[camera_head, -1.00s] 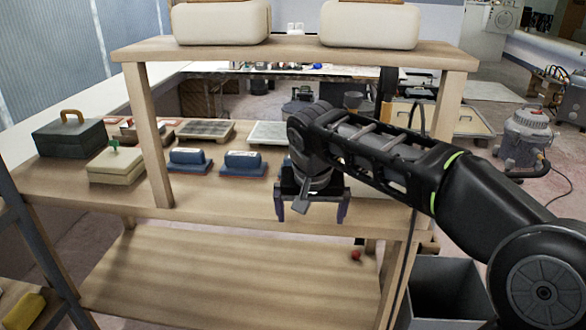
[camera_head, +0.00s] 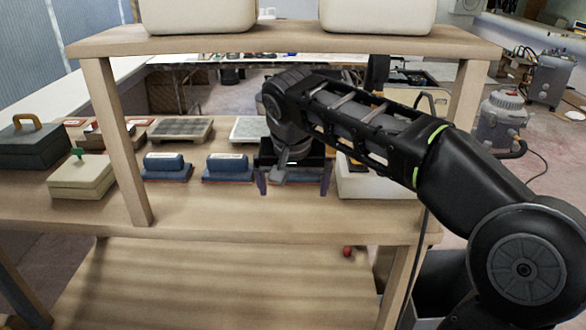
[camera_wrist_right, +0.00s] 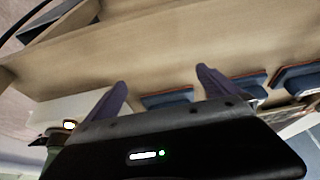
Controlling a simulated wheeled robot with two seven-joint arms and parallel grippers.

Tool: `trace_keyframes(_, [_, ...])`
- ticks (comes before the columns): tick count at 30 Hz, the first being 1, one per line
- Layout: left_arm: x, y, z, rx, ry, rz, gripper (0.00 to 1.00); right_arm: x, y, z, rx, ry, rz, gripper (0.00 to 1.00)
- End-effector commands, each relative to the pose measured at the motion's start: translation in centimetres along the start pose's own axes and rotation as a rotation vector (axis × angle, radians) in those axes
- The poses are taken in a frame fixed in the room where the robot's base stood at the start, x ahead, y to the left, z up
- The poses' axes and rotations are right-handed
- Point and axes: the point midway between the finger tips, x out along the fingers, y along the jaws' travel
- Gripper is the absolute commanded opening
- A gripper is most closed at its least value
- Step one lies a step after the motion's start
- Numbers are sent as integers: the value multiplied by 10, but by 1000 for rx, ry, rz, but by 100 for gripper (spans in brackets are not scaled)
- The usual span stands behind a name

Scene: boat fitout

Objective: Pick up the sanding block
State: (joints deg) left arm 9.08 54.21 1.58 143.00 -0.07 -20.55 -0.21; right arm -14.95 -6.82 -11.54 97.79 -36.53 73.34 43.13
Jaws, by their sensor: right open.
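Two blue sanding blocks with reddish undersides, one at left (camera_head: 165,168) and one at middle (camera_head: 229,168), sit in a row on the bench shelf. A third is mostly hidden behind my right gripper in the head view; the right wrist view shows a blue block (camera_wrist_right: 168,97) between the fingers in the picture, partly covered by the gripper body. My right gripper (camera_head: 293,184) is open and empty, its purple fingers pointing down at the shelf. In the right wrist view its fingertips (camera_wrist_right: 162,80) are spread apart. I see no contact with a block. My left gripper is not in view.
A cream box with a green knob (camera_head: 82,178) and a dark green toolbox (camera_head: 33,146) stand at left. A pale bin (camera_head: 375,187) stands right of the gripper. A post (camera_head: 118,140) and upper shelf (camera_head: 285,44) frame the space. The shelf's front strip is clear.

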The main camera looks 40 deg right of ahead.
Motion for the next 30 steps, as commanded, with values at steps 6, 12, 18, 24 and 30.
trace_keyframes(6, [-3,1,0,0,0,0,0,10,0,-26,3,-1,3,100])
trace_keyframes(12, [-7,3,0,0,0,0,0,23,0,-56,1,-1,3,100])
trace_keyframes(18, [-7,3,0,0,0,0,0,27,0,-66,0,1,0,100])
trace_keyframes(24, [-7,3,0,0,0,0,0,27,0,-65,0,0,0,100])
trace_keyframes(30, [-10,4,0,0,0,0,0,32,0,-78,2,-1,2,100])
